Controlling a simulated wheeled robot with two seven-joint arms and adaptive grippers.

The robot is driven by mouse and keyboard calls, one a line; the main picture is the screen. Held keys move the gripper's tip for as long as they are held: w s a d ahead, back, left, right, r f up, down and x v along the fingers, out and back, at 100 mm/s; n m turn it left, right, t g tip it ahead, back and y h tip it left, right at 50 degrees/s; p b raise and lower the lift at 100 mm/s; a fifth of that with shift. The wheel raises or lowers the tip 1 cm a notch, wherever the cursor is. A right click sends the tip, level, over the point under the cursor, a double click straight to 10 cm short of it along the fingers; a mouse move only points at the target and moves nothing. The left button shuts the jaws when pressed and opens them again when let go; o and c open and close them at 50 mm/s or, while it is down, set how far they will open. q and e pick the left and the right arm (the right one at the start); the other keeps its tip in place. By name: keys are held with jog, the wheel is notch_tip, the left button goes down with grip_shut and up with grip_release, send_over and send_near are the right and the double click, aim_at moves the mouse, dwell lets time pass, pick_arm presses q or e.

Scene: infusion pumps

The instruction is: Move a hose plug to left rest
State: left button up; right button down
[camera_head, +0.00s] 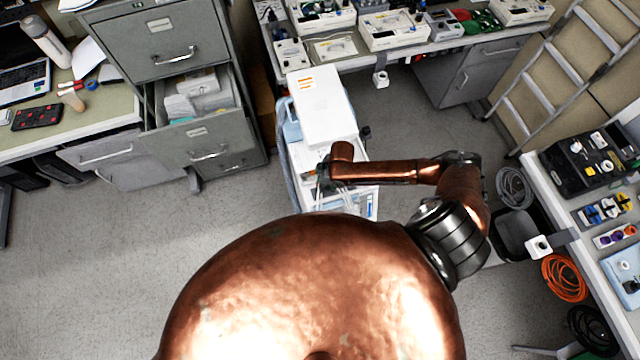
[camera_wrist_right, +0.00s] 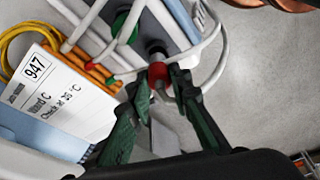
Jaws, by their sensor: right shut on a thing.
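In the right wrist view, a hose plug with a red collar (camera_wrist_right: 158,73) sits between the fingertips of my right gripper (camera_wrist_right: 161,84), which is shut on it. A pale hose runs close by the plug. A green plug (camera_wrist_right: 124,27) is apart from my fingers, up and to the left. In the head view my right gripper (camera_head: 324,186) is over the front of the white and blue pump cart (camera_head: 322,108); the plug is too small to tell there. I cannot tell which part is the left rest. My left gripper is not in view.
An orange strip (camera_wrist_right: 88,62), a yellow hose (camera_wrist_right: 22,38) and a white label card marked 947 (camera_wrist_right: 58,95) lie left of my fingers. Several pale hoses cross nearby. An open drawer (camera_head: 205,125) is left of the cart. Bare floor (camera_head: 110,235) lies at front left.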

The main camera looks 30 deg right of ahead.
jog(key=shift+f+b, duration=0.5)
jog(key=shift+f, duration=0.7)
jog(key=c, duration=1.7)
grip_release()
jog(key=shift+r, duration=0.1)
jog(key=v, duration=1.1)
jog(key=shift+s+d+r, duration=0.1)
jog(key=shift+s+r, duration=0.05)
jog(key=shift+r, duration=0.2)
